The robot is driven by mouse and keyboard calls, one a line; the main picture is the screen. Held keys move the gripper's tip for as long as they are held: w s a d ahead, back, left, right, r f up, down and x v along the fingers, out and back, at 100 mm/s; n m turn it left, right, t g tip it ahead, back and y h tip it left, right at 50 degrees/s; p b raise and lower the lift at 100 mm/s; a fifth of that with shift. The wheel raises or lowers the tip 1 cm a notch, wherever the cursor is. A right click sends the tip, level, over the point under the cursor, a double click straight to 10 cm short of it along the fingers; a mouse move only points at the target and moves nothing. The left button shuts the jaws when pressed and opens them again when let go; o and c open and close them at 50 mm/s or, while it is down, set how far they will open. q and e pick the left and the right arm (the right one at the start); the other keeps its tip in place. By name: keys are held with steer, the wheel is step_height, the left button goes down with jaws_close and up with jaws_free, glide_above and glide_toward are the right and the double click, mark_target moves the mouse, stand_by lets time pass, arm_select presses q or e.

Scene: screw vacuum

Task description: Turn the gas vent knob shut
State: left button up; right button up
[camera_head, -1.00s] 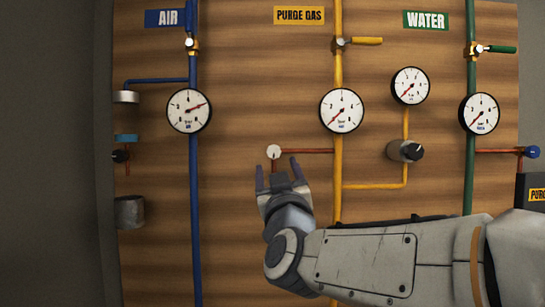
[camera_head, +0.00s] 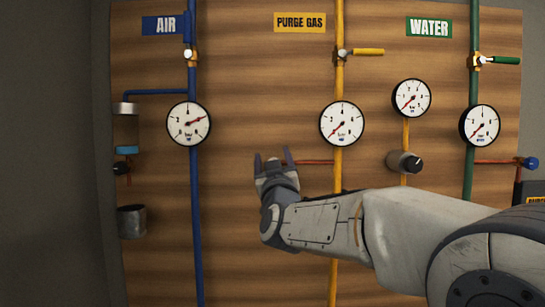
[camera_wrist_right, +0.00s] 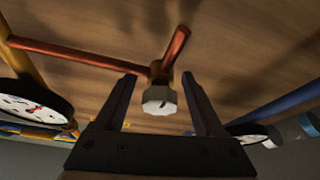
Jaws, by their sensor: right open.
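The gas vent knob (camera_wrist_right: 160,101) is a small pale faceted knob on a copper-red pipe junction. In the wrist view it sits between the two dark fingers of my right gripper (camera_wrist_right: 160,78), with a visible gap on each side. In the head view my right gripper (camera_head: 273,155) is open at the left end of the thin red pipe (camera_head: 308,162) branching from the yellow purge gas pipe (camera_head: 339,82). There its fingers and palm hide most of the knob. My left gripper is not in view.
A purge gas gauge (camera_head: 342,123) is right of my gripper, with a black knob (camera_head: 405,162) farther right. The blue air pipe (camera_head: 196,220) runs down on the left. A metal cup (camera_head: 131,221) and a small cylinder (camera_head: 126,130) are at the far left.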

jaws_close()
steer(key=shift+f+m, duration=0.1)
steer(key=shift+m, duration=0.2)
